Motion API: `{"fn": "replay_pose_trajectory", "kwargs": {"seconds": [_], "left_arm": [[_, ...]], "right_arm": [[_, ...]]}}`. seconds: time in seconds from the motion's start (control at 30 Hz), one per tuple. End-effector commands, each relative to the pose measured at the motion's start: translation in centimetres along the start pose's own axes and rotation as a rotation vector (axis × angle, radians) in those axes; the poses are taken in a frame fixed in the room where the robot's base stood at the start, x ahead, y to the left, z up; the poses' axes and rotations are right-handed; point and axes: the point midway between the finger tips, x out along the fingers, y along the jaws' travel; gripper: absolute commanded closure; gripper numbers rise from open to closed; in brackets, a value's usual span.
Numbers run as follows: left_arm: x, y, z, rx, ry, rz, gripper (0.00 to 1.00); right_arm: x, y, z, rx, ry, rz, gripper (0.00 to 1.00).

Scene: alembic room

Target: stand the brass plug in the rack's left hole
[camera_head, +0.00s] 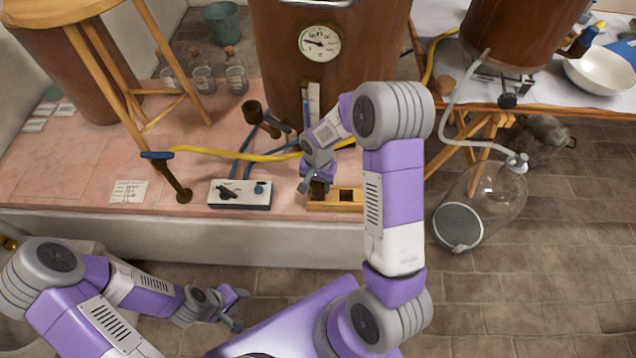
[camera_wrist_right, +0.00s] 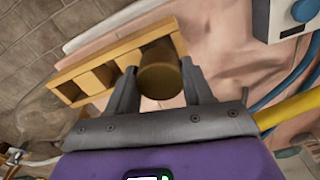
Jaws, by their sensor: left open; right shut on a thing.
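The wooden rack (camera_head: 330,206) lies near the front edge of the pink tiled ledge, with a dark square hole showing right of the plug. It also shows in the right wrist view (camera_wrist_right: 122,50), with square openings along it. My right gripper (camera_head: 316,185) is shut on the dark brass plug (camera_head: 319,188), at the rack's left end. In the right wrist view the plug (camera_wrist_right: 160,76) sits between the two fingers and overlaps the rack's end. Its lower end is hidden; I cannot tell whether it is inside a hole. My left gripper (camera_head: 238,309) is open and empty, low and left, away from the rack.
A white control box (camera_head: 240,194) stands left of the rack. A yellow hose (camera_head: 235,154) and blue tubes run behind it. A big copper vessel with a gauge (camera_head: 320,43) rises behind. A glass jar (camera_head: 492,195) lies right, on the floor. The ledge left of the box is mostly clear.

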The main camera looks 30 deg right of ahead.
Motion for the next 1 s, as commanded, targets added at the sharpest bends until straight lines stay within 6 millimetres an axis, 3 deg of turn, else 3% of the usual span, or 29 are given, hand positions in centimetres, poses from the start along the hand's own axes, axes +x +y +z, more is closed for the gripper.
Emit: {"fn": "replay_pose_trajectory", "kwargs": {"seconds": [1.0], "left_arm": [[0.9,-0.3,0.0,0.000,0.000,0.000,0.55]], "right_arm": [[1.1,0.0,0.0,0.000,0.001,0.000,0.84]]}}
